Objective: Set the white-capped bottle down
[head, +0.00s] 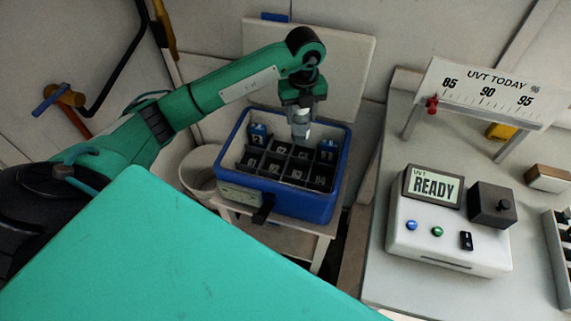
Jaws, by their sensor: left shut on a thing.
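My left gripper (302,107) points down over the blue crate (229,150), near its back middle. It is shut on a bottle (301,124) with a pale, greyish-white upper part, held upright at the crate's dividers. I cannot tell whether the bottle's base touches the compartment floor. The crate is split into several dark compartments with small number labels. Some other bottle-like items with blue show at its back left and right. My right gripper is not in view.
The crate stands on a small pale stand (290,240). A white bucket (199,168) is at its left. On the right, a bench (400,125) carries a white device reading READY (450,235), a dark box (492,205) and a scale sign (487,91).

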